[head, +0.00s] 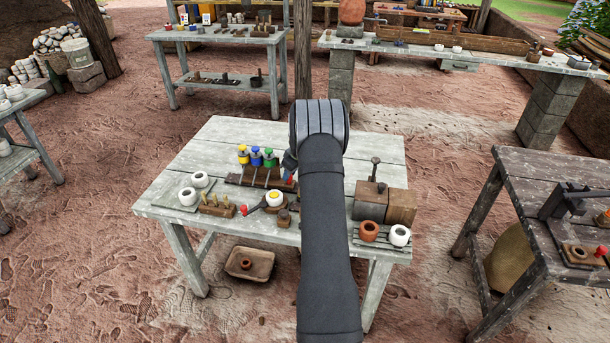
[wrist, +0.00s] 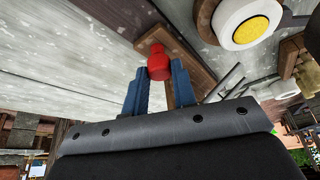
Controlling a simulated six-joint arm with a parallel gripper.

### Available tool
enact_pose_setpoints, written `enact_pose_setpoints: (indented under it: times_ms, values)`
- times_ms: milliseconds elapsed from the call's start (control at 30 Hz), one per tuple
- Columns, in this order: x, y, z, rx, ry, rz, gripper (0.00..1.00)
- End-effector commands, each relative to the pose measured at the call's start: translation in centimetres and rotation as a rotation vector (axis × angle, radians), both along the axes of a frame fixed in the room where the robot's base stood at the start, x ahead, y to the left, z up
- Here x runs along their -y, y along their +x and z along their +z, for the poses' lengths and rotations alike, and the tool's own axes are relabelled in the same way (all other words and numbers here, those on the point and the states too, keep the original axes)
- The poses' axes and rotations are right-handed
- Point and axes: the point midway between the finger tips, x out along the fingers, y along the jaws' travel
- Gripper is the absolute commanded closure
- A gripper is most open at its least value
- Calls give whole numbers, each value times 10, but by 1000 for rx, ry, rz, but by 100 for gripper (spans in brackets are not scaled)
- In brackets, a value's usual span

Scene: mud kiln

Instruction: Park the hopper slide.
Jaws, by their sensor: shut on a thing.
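A red knob (wrist: 159,63) sits between the two blue fingers of my gripper (wrist: 158,72) in the wrist view, and the fingers are shut on it. The knob is over a brown wooden piece (wrist: 190,62); I take it as the hopper slide's handle. In the head view the red knob (head: 290,181) shows at the right end of the dark wooden rack (head: 236,180), just below my gripper (head: 289,165). Three hoppers stand along this rack: yellow (head: 243,155), blue (head: 256,157) and green (head: 269,158). My arm hides part of the table behind it.
A white pot with a yellow top (head: 275,198) stands close in front of the rack, beside a red-tipped tool (head: 247,210). White cups (head: 187,196) stand at the left. Wooden boxes (head: 400,205) and two pots stand right of my arm. The table's back (head: 235,128) is clear.

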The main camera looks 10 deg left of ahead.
Motion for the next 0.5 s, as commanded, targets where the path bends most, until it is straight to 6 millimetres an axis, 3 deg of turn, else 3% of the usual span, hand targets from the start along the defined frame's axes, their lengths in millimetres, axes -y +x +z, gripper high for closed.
enact_pose_setpoints:
  times_ms: [300, 333, 433, 500]
  values:
    - [-3, 0, 0, 1, 1, -1, 100]
    - [-3, 0, 0, 1, 1, -1, 73]
    - [-2, 0, 0, 0, 0, -1, 54]
    - [-2, 0, 0, 0, 0, -1, 53]
